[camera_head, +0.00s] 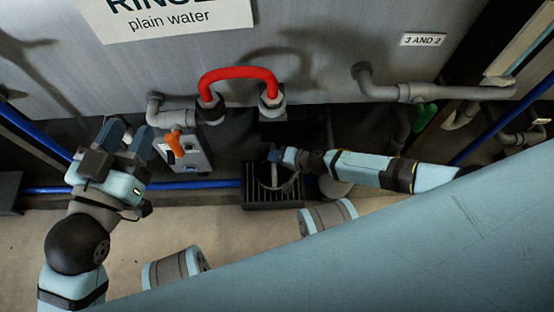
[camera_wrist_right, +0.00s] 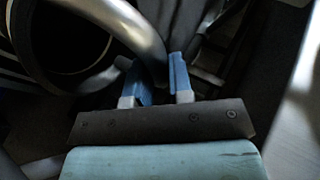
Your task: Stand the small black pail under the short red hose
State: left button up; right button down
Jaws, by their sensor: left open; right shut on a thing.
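The short red hose (camera_head: 238,73) arches between two pipe fittings on the tank's front. The small black pail (camera_head: 268,178) is below the hose's right end, over a slatted dark grate (camera_head: 272,200); I cannot tell whether it touches the grate. My right gripper (camera_head: 276,156) is shut on the pail's grey handle, which crosses between the blue fingers in the wrist view (camera_wrist_right: 160,78). The pail's dark round opening (camera_wrist_right: 62,32) shows at upper left there. My left gripper (camera_head: 128,132) is open and empty, left of the hose.
A grey box with an orange valve handle (camera_head: 175,145) stands between my left gripper and the grate. A pipe with a green handle (camera_head: 425,115) is at the right. A blue pipe (camera_head: 212,185) runs low along the tank. Bare floor (camera_head: 235,235) lies in front.

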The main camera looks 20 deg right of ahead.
jog(key=shift+r, duration=0.1)
jog(key=c, duration=1.4)
grip_release()
jog(key=shift+f, duration=0.2)
jog(key=shift+c, duration=0.2)
jog(key=o, duration=0.4)
pick_arm(q)
jog(key=s+n+p, duration=0.1)
jog(key=p, duration=0.1)
jog(key=s+d+n+g+p, duration=0.1)
jog(key=p, duration=0.1)
jog(key=shift+d+f+n+y, duration=0.1)
jog(key=shift+f+n+y, duration=0.2)
jog(key=shift+f+y, duration=0.1)
pick_arm(e)
jog(key=v, duration=1.2)
jog(key=shift+s+r, duration=0.1)
jog(key=shift+r, duration=0.05)
pick_arm(q)
jog(key=shift+r+g, duration=0.3)
jog(key=shift+r, duration=0.05)
